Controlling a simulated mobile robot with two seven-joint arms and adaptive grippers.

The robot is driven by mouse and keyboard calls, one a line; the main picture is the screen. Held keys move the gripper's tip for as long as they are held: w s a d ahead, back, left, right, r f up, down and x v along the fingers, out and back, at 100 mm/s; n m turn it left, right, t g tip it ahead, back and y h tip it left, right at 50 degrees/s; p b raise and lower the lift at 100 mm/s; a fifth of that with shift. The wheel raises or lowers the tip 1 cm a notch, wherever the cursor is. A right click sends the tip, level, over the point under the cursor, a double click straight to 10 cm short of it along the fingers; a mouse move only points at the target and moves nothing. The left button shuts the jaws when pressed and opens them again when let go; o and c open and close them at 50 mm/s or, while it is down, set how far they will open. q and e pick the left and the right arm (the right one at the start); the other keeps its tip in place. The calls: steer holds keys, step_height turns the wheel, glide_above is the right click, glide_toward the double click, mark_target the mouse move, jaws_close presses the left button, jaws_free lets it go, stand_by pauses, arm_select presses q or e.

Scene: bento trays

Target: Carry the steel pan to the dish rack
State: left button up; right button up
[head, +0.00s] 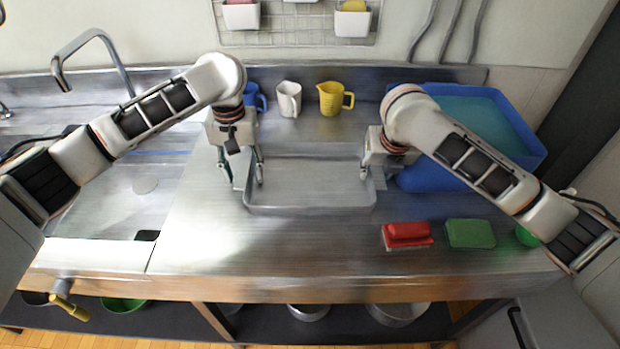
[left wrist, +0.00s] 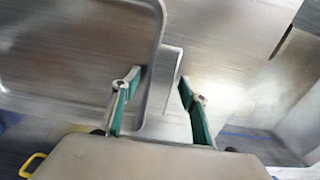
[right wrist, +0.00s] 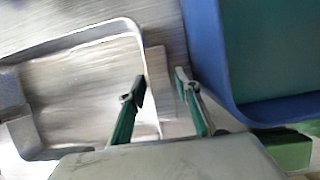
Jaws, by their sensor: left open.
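The steel pan (head: 310,208), a shallow rectangular grey tray, lies on the steel counter between my two grippers, its inside looking empty. My left gripper (head: 243,178) is open at the pan's left end. In the left wrist view its fingers (left wrist: 158,82) stand on either side of the pan's end rim and flat tab (left wrist: 166,80). My right gripper (head: 376,172) is open at the pan's right end. In the right wrist view its fingers (right wrist: 156,86) stand apart, with the end tab (right wrist: 158,75) between them. I cannot make out a dish rack for certain.
A blue tub (head: 535,150) with teal inside stands close to the right gripper. Blue, white (head: 289,98) and yellow (head: 331,98) cups stand behind the pan. A red sponge (head: 407,234) and green block (head: 470,234) lie front right. The counter's front left is clear.

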arm_select(q)
steer(key=shift+f, duration=0.15)
arm_select(e)
steer(key=shift+f, duration=0.15)
arm_select(q)
steer(key=c, duration=0.6)
arm_select(e)
steer(key=c, duration=0.6)
arm_select(q)
jaws_close()
arm_select(e)
jaws_close()
arm_select(q)
steer(key=shift+r, duration=0.2)
arm_select(e)
steer(key=shift+w+r, duration=0.1)
steer(key=shift+r, duration=0.15)
